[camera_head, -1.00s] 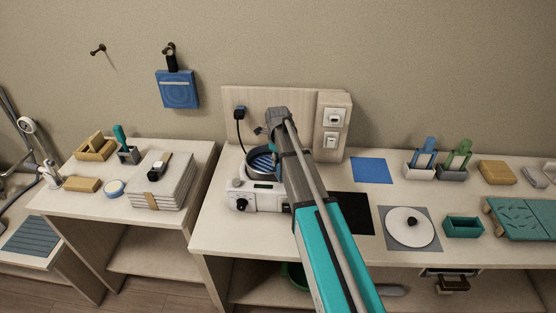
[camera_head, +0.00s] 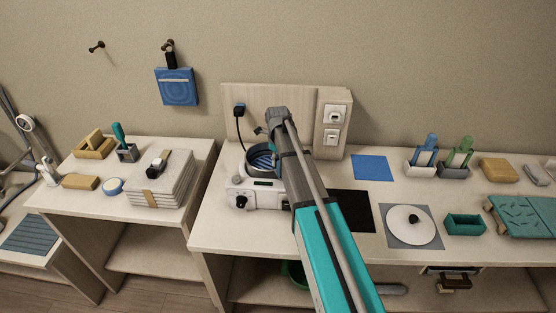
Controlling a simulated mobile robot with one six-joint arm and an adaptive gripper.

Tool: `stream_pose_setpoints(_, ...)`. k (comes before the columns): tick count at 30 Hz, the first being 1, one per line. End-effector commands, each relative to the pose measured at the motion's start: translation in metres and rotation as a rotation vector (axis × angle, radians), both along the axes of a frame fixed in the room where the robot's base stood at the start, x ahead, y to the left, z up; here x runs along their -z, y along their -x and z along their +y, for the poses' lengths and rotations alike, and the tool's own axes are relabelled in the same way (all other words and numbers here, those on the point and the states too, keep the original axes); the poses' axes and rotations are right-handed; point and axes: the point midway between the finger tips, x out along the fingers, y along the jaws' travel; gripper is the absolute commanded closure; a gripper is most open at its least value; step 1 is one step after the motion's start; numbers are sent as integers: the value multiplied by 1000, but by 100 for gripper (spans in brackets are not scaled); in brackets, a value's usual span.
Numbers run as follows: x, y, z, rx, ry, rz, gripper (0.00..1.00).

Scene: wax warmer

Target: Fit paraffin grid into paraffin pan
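The paraffin pan (camera_head: 252,168) is a dark round pan sitting in the white wax warmer (camera_head: 240,190) on the middle table. The blue slatted paraffin grid (camera_head: 263,161) shows inside the pan's rim, partly hidden by my arm. I cannot tell whether it lies flat or touches the pan's floor. My arm reaches over the right side of the warmer, with its wrist above the pan. My gripper's fingers are hidden behind the wrist, so I cannot see whether they hold the grid.
A white lid with a dark knob (camera_head: 412,218) lies on a grey mat at right. A black mat (camera_head: 351,211) and blue mat (camera_head: 371,167) are bare. A socket panel (camera_head: 333,125) stands behind the warmer, with a plugged cord. Folded towels (camera_head: 161,181) lie on the left table.

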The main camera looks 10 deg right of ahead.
Motion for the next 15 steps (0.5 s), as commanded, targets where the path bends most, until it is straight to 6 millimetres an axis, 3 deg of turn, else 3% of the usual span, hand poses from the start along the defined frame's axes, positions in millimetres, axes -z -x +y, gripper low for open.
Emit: stream_pose_setpoints(15, 8, 0, 0, 0, 0, 0, 100)
